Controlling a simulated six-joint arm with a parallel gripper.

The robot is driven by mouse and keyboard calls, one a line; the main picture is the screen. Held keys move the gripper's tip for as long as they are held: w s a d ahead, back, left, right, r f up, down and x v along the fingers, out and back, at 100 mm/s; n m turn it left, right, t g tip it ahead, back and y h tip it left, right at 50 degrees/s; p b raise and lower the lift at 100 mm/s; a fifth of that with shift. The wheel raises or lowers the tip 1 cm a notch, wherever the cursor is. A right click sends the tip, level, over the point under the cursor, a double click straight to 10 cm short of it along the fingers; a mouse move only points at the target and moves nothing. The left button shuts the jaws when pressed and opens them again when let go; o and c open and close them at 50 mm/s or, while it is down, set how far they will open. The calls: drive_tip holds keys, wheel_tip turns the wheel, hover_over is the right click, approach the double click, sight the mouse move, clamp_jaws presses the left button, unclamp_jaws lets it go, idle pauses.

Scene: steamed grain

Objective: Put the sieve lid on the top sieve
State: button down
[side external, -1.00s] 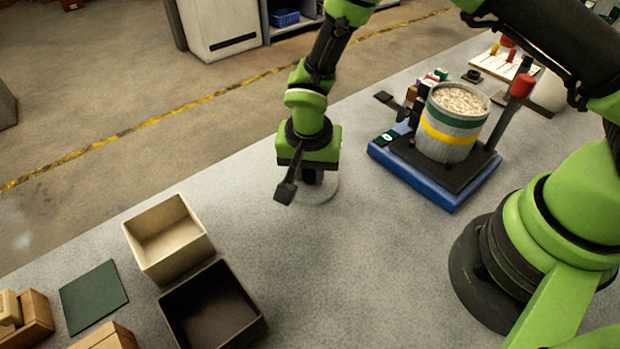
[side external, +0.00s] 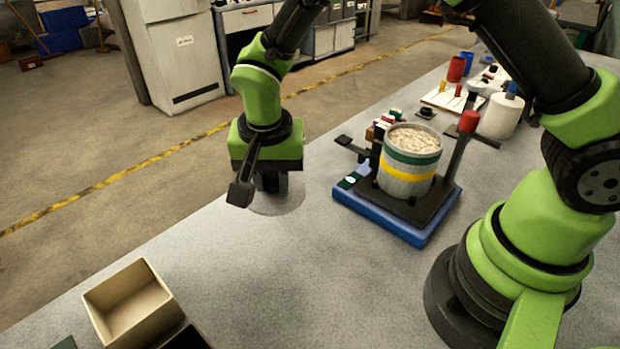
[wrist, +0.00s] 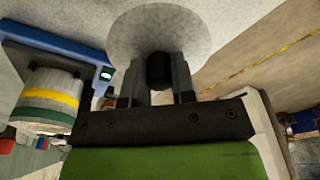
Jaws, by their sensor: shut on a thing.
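The sieve lid (side external: 288,205) is a flat, pale grey disc with a dark knob (wrist: 158,68). My gripper (side external: 270,182) is shut on the knob and points down over the lid. The lid also shows in the wrist view (wrist: 140,28). I cannot tell if it is clear of the table. The sieve stack (side external: 407,186) is a grey cylinder with green and yellow bands, to the right of my gripper. It stands upright on a black and blue base (side external: 424,235). The top sieve (side external: 412,137) is uncovered, with pale grain inside. The lid is apart from the stack.
A red-topped dark post (side external: 454,150) rises beside the stack on the right. Small coloured blocks (side external: 380,128) stand behind it. A white roll (side external: 503,118) is farther back. A beige bin (side external: 128,302) is at the lower left. The table between lid and stack is clear.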

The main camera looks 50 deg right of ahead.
drive_tip(key=shift+d+r, duration=0.3)
drive_tip(key=shift+r, duration=0.2)
drive_tip(key=s+d+r+m, duration=0.2)
drive_tip(key=d+r+m, duration=0.2)
drive_tip(key=d+r, duration=0.6)
drive_tip(key=s+d+r+m+g, duration=0.1)
drive_tip(key=s+d+r+m, duration=0.4)
drive_tip(key=s+d, duration=0.55)
drive_tip(key=f, duration=0.3)
drive_tip(key=d+f, duration=0.1)
drive_tip(key=f, duration=0.2)
drive_tip(key=w+f, duration=0.1)
drive_tip(key=f, duration=0.2)
drive_tip(key=shift+w+d+f, duration=0.1)
drive_tip(key=shift+d+f, duration=0.15)
drive_tip(key=shift+f, duration=0.1)
drive_tip(key=shift+f, duration=0.25)
drive_tip(key=shift+f, duration=0.35)
drive_tip(key=c, duration=0.9)
unclamp_jaws()
drive_tip(key=shift+c, duration=0.2)
drive_tip(key=shift+r, duration=0.1)
